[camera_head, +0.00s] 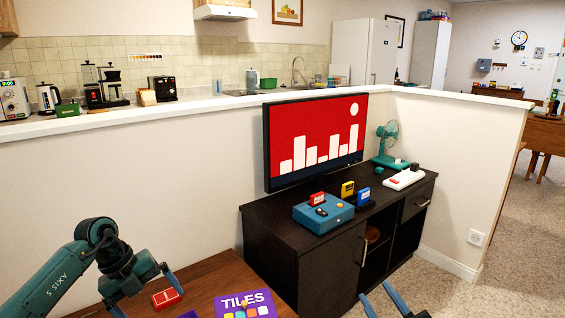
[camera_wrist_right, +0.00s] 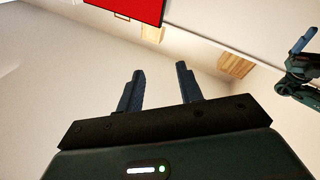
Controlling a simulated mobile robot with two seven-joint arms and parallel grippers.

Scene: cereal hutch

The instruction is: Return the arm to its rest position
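My right gripper (camera_head: 377,294) shows at the bottom edge of the head view, with only its two blue fingers visible. It is in front of the dark cabinet. The right wrist view shows the same gripper (camera_wrist_right: 159,80) with its fingers apart and nothing between them. My left arm comes in from the left in the head view. Its gripper (camera_head: 143,291) is above the brown table (camera_head: 207,281), fingers spread and apparently empty. A red box (camera_head: 166,297) lies on the table by one finger. Part of the left arm also shows at the right of the right wrist view.
A purple TILES box (camera_head: 243,303) lies on the table. The dark cabinet (camera_head: 280,259) holds a teal console (camera_head: 323,214), several small cartridges, a white strip (camera_head: 404,180) and a fan (camera_head: 388,136). A television (camera_head: 316,138) stands behind. A low wall separates the kitchen. Carpet is clear at right.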

